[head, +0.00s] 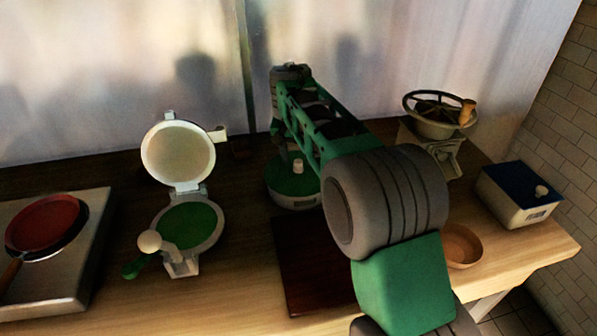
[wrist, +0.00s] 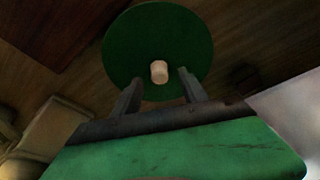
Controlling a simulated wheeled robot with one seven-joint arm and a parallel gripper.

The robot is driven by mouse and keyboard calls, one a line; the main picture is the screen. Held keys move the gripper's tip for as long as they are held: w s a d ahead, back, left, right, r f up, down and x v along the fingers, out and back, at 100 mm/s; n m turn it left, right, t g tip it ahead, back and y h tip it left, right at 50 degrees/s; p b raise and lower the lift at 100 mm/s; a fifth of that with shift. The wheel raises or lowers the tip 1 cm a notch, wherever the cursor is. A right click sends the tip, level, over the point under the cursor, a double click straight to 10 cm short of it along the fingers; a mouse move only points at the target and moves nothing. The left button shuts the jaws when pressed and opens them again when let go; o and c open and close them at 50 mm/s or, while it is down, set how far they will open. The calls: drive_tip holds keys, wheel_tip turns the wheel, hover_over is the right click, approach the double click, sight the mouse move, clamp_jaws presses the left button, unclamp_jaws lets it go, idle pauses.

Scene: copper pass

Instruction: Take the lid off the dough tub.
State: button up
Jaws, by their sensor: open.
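A round tub with a green lid (head: 292,181) stands on the counter, partly behind my arm. A pale knob (head: 298,166) rises from the lid's middle. In the wrist view, the green lid (wrist: 150,30) fills the upper middle, with its knob (wrist: 159,71) facing the camera. My gripper (wrist: 158,78) is open and empty, with one finger on each side of the knob in that picture. I cannot tell whether the fingertips are level with the knob or still above it. In the head view my arm hides the fingers. The lid sits on the tub.
A rectangular tub with a blue lid (head: 519,190) stands at the right. A dark board (head: 310,270), a small bowl (head: 461,246) and a hand-wheel grinder (head: 437,130) lie around my arm. An open press (head: 184,215) and a hob with a red pan (head: 45,222) are left.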

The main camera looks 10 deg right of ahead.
drive_tip(key=shift+x, duration=0.95)
clamp_jaws()
